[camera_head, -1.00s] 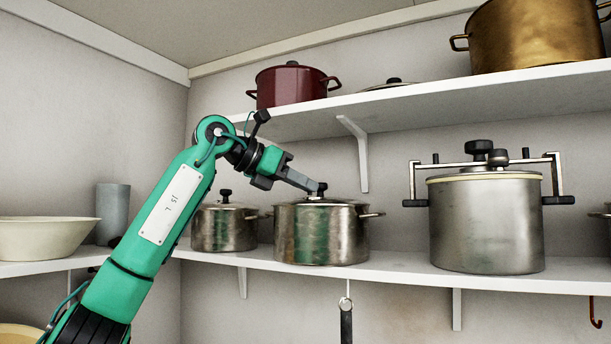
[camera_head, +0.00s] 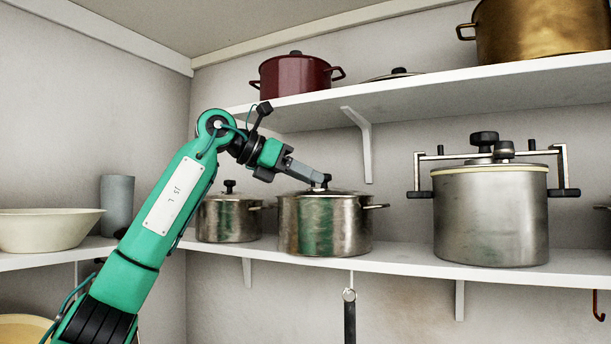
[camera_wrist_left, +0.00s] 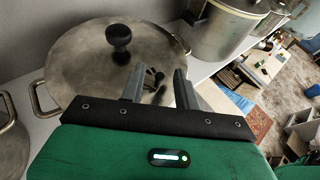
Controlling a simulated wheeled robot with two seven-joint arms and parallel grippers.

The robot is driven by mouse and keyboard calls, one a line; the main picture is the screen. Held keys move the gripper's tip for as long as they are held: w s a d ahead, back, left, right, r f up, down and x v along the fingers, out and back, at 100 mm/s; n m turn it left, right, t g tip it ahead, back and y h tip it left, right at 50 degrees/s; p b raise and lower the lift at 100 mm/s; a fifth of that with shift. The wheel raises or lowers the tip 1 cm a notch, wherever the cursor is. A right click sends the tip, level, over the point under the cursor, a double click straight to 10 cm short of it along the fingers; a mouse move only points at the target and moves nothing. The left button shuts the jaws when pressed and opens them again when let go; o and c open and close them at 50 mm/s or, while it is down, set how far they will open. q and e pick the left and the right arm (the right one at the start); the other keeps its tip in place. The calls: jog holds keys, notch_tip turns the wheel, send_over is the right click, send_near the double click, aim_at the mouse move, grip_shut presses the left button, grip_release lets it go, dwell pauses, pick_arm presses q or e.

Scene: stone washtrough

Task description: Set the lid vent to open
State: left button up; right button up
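The steel pot (camera_head: 325,232) in the middle of the lower shelf has a flat round lid, seen from above in the left wrist view (camera_wrist_left: 80,65). The lid bears a black round knob (camera_wrist_left: 119,37) and a small dark vent piece (camera_wrist_left: 157,76) with a slim lever. My left gripper (camera_head: 322,182) reaches over this lid from the left. In the left wrist view its two fingers (camera_wrist_left: 158,84) are apart, with the vent piece showing in the gap between them. I cannot tell whether they touch it. The vent's setting is too small to read. My right gripper is not in view.
A smaller lidded pot (camera_head: 229,219) stands left of the steel pot, and a large clamped pressure cooker (camera_head: 490,220) to its right. The upper shelf (camera_head: 420,88) overhangs, with a bracket (camera_head: 361,140) behind the pot. A bowl (camera_head: 45,230) and grey cylinder (camera_head: 117,205) stand left.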

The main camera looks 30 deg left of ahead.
pick_arm(q)
jog(key=shift+s, duration=0.1)
jog(key=shift+s+a+r+b, duration=0.15)
jog(key=shift+s+a+b, duration=0.1)
jog(key=shift+a+b, duration=0.05)
jog(key=b+v, duration=0.3)
jog(key=v, duration=0.9)
jog(key=shift+s+a+r, duration=0.15)
jog(key=shift+s+a, duration=0.1)
jog(key=shift+s, duration=0.05)
